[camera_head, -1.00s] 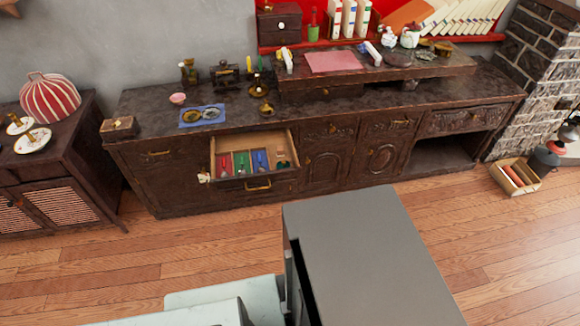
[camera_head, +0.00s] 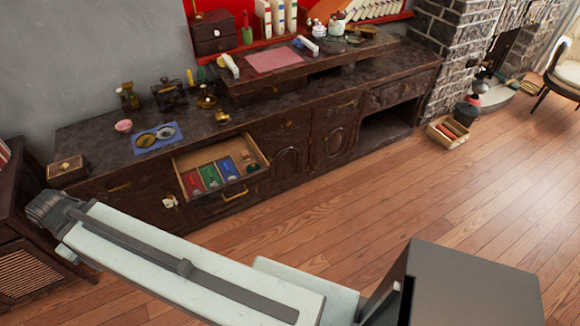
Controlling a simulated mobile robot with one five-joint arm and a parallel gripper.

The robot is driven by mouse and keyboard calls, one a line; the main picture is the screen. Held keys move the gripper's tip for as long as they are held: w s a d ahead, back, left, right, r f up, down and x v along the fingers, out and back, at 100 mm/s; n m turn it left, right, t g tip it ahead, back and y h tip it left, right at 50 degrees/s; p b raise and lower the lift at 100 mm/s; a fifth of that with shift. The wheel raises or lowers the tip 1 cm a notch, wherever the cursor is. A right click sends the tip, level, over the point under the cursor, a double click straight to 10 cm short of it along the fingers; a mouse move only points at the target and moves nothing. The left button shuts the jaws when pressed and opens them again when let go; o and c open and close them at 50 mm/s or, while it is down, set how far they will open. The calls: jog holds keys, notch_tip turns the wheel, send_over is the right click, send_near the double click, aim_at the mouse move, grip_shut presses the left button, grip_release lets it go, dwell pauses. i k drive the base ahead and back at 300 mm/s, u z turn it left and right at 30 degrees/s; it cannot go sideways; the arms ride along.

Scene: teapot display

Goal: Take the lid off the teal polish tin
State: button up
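I cannot make out a teal polish tin for certain in the head view. A blue mat (camera_head: 153,150) lies on the left part of the dark cabinet top, with a brownish round piece (camera_head: 146,140) and a paler round piece (camera_head: 166,132) side by side on it. They are too small to tell whether either is a tin or a lid. My pale arm reaches across the lower left, in front of the cabinet. Its far end is a dark ribbed part, and no gripper fingers show.
An open drawer (camera_head: 243,190) with red, green and blue compartments juts from the dark cabinet (camera_head: 100,145). A pink bowl (camera_head: 123,126), a small box (camera_head: 67,168) and brass pieces stand on top.

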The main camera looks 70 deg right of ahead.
aim_at(251, 168)
jog(key=z, duration=0.3)
jog(key=i, duration=1)
jog(key=u, duration=0.05)
